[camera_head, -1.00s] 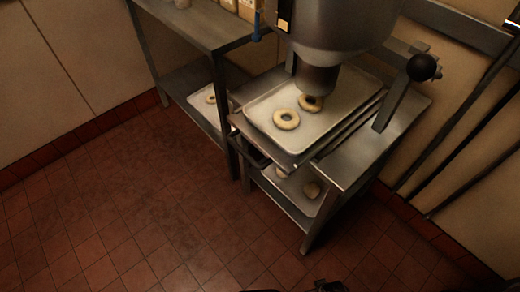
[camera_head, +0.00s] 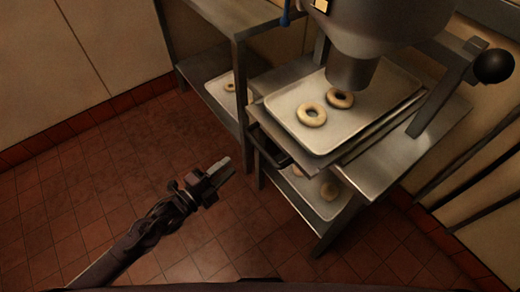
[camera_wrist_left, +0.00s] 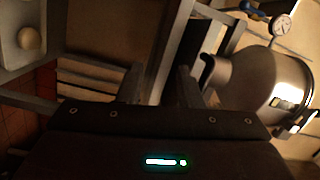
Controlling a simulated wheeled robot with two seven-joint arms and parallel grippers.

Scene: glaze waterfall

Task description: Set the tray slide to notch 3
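The tray slide (camera_head: 338,160) is a metal carriage on a steel stand, under the glaze machine's spout. It bears a pale tray (camera_head: 345,125) with two ring doughnuts (camera_head: 311,115). A dark handle (camera_head: 268,149) sticks out at the slide's left front. Notch marks are too small to read. My left gripper (camera_head: 223,169) is in front and to the left of the handle, apart from it, over the floor. In the left wrist view its two fingers (camera_wrist_left: 157,86) stand apart with nothing between them. My right gripper is not in view.
The glaze machine (camera_head: 385,25) overhangs the tray, with a black-knobbed lever (camera_head: 493,66) at right. A lower tray (camera_head: 325,205) holds more doughnuts. A steel shelf table (camera_head: 225,18) stands left. The tiled floor (camera_head: 90,215) at left is clear.

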